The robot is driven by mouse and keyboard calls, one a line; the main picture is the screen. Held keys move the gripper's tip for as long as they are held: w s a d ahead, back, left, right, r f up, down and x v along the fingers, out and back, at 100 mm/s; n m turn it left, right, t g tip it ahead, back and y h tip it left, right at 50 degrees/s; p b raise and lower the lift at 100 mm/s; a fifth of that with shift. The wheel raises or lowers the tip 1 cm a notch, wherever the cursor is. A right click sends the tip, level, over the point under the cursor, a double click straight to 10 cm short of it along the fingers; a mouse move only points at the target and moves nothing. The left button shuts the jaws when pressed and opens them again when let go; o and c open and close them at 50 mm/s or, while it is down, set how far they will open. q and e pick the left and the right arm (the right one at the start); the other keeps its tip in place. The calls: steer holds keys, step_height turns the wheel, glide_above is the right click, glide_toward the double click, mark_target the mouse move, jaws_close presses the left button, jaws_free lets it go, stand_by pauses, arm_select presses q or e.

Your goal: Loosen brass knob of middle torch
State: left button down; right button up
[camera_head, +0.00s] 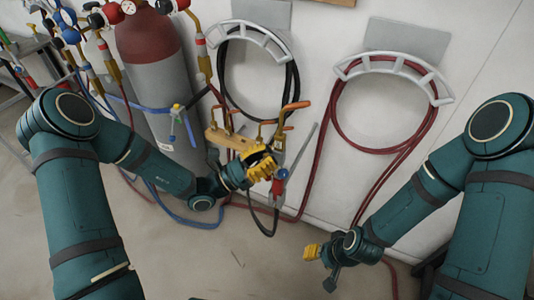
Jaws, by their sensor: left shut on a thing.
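A brass-coloured rack (228,139) with upright hooks stands in front of the wall hoses. My left gripper (262,166) is at its right end, with its yellow fingers closed around part of a torch. The fingers hide the gripped part, so I cannot tell whether it is the brass knob. Beside and below the fingers show a blue knob (282,174) and a red fitting (277,189).
A gas cylinder (165,95) with a dark red top stands behind the left arm. Gauges and valves (110,14) crowd the upper left. A black hose coil (291,80) and a red hose coil (336,120) hang on the wall. Hoses trail along the floor (240,255).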

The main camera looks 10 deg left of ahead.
arm_select(q)
steer(key=n+t+y+p, duration=0.1)
steer(key=n+p, duration=0.1)
steer(key=n+t+p, duration=0.1)
steer(key=n+p, duration=0.1)
steer(key=n+t+y+p, duration=0.1)
steer(key=n+p, duration=0.2)
steer(key=shift+w+r+y, duration=0.1)
steer(key=shift+r+y, duration=0.15)
steer(key=shift+y, duration=0.05)
steer(key=shift+f+n+t+y+p, duration=0.2)
steer(key=shift+n+t+y+p, duration=0.25)
steer(key=shift+n+p, duration=0.7)
steer(key=c, duration=0.8)
jaws_free()
steer(key=v, duration=1.2)
steer(key=shift+a+r, duration=0.1)
steer(key=shift+a, duration=0.05)
steer(key=shift+o, duration=0.2)
